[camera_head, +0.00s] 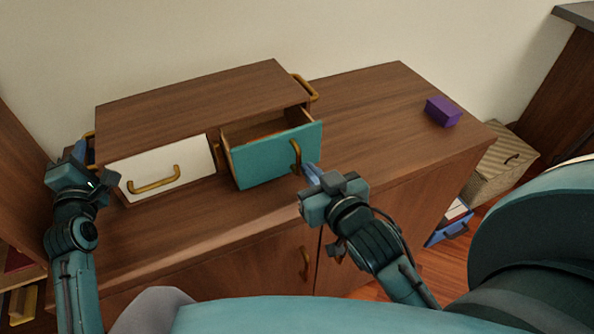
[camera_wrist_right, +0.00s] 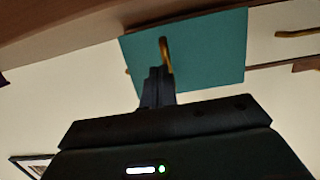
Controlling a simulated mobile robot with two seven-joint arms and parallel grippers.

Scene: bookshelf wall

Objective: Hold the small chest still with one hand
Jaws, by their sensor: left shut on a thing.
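The small brown wooden chest (camera_head: 190,100) stands on a cabinet top in the head view. Its white drawer (camera_head: 190,163) is closed and its teal drawer (camera_head: 258,160) is pulled open. My left gripper (camera_head: 81,153) is at the chest's left side and shut on the side handle (camera_head: 91,140), which it partly hides. My right gripper (camera_head: 313,172) is at the teal drawer's brass handle (camera_head: 296,155). In the right wrist view its fingers (camera_wrist_right: 157,80) are close together in front of that handle (camera_wrist_right: 164,48); whether they grip it is unclear.
A purple box (camera_head: 442,112) lies on the right part of the cabinet top (camera_head: 370,110), with clear surface between it and the chest. A woven basket (camera_head: 500,165) and a blue bin (camera_head: 449,229) stand right of the cabinet. A wall rises behind.

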